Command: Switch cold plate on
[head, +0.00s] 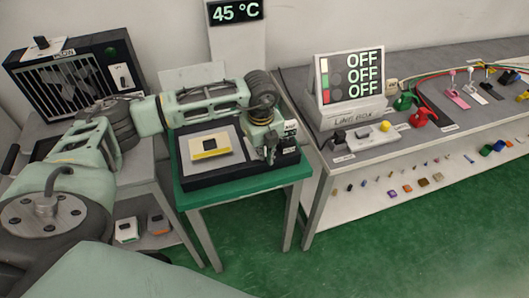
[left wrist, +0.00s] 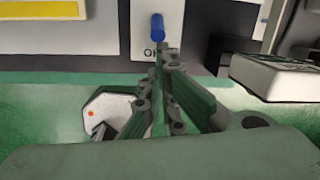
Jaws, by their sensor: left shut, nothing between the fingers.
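The cold plate (head: 235,173) is a black-edged box with a grey top on a green table. A pale block with a yellow front and dark centre (head: 210,146) lies on it. In the left wrist view a small blue lever (left wrist: 157,27) stands upright on a light panel, above a partly hidden label starting with "O" (left wrist: 148,53). My left gripper (head: 269,158) is at the right end of the cold plate. In the wrist view its shut, empty fingertips (left wrist: 162,48) are just below the lever; whether they touch it I cannot tell. My right gripper is out of view.
A display reading 45 °C (head: 236,12) stands behind the table. To the right, a grey bench (head: 450,60) carries an OFF panel (head: 350,78), switches and coloured levers. A black grilled box (head: 75,75) stands at left. Green floor is open in front.

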